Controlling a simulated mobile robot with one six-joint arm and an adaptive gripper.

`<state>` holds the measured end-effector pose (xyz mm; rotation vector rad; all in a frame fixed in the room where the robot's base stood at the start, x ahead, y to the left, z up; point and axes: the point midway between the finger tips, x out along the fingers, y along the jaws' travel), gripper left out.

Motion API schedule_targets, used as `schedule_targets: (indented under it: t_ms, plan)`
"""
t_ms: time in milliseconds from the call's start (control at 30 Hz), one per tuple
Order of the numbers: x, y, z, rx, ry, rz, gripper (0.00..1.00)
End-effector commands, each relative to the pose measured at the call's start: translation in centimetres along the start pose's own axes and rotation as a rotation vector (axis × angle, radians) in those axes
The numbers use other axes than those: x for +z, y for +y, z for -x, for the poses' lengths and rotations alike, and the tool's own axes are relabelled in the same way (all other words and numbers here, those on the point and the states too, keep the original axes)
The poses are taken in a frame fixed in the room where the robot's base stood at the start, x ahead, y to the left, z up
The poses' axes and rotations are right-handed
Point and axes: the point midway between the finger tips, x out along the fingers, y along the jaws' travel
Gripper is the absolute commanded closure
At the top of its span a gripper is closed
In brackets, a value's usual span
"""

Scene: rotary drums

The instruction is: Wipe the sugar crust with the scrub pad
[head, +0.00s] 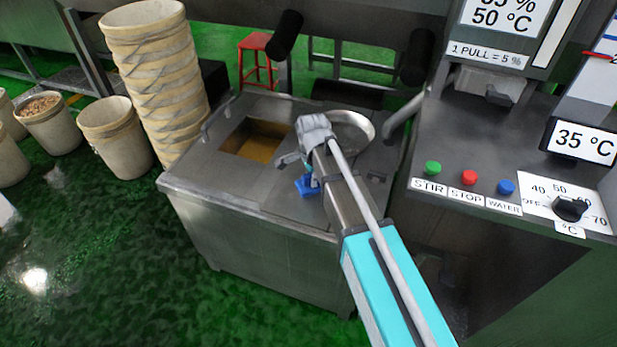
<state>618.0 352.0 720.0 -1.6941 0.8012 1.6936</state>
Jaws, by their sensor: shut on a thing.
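My arm reaches in from the bottom right over the steel tank (235,190). My gripper (309,178) points down over the tank's flat top, right of its square opening. It is shut on a small blue thing, which looks like the scrub pad (306,187). The pad is at or just above the steel top; I cannot tell whether it touches. Amber material (259,148) shows inside the opening. I cannot make out a separate sugar crust on the top; my arm and gripper hide part of the surface.
A round metal lid or bowl (362,122) is behind my wrist. A control panel with STIR (433,167), STOP and WATER buttons and a dial (570,208) stands at right. Stacked baskets (160,75) stand at left, a red stool (258,55) behind. Green floor is open at lower left.

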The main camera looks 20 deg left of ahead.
Motion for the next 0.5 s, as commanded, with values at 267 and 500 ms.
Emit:
schedule_targets:
  t_ms: [267, 500]
  plan:
    - [-1.4, 1.4, -0.2, 0.001, 0.001, -0.002, 1.0]
    - [-1.8, 1.8, -0.3, 0.003, 0.003, -0.001, 1.0]
